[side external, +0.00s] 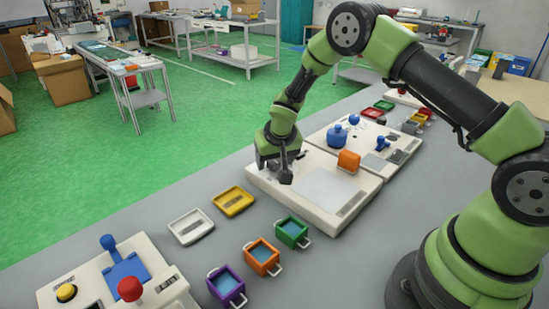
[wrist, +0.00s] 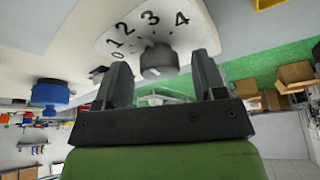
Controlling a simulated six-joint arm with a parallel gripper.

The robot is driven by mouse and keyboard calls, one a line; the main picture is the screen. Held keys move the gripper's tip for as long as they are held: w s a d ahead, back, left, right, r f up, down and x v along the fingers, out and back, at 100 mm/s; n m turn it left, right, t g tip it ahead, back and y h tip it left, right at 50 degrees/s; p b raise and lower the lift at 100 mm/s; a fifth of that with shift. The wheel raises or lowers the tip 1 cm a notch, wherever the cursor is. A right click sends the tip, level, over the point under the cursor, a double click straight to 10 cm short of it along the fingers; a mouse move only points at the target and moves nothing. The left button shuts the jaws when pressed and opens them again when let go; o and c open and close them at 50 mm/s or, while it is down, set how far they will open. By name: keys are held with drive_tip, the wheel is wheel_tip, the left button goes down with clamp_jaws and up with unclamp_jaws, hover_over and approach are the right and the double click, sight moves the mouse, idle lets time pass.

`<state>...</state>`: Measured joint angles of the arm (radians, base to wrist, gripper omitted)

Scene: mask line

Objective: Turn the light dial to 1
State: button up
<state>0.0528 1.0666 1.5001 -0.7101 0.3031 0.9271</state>
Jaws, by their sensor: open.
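The light dial (wrist: 158,62) is a round grey knob on a white panel, with the numbers 0 to 4 printed in an arc beside it. Which number it points to cannot be told clearly. My gripper (wrist: 162,66) is open, with one finger on each side of the dial in the wrist view; I cannot tell whether either finger touches it. In the side view, my gripper (side external: 279,175) is low over the left part of the white panel (side external: 345,214), and the dial cannot be made out there.
A blue knob (side external: 337,135) is on the panel behind. White (side external: 191,227) and yellow (side external: 233,201) trays and several small coloured bins lie in front. A console with a red knob (side external: 130,289) is at the front left.

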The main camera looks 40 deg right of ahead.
drive_tip(key=c, duration=0.9)
drive_tip(key=shift+n, duration=0.4)
drive_tip(key=shift+d+n+t+y, duration=0.15)
drive_tip(key=shift+n+y, duration=0.25)
drive_tip(key=shift+n, duration=0.55)
drive_tip(key=shift+a+n+t+y, duration=0.15)
drive_tip(key=shift+n+y, duration=0.25)
drive_tip(key=shift+n, duration=0.55)
drive_tip(key=shift+d+n+y, duration=0.15)
drive_tip(key=shift+n+y, duration=0.55)
drive_tip(key=shift+n, duration=1.2)
drive_tip(key=o, duration=0.9)
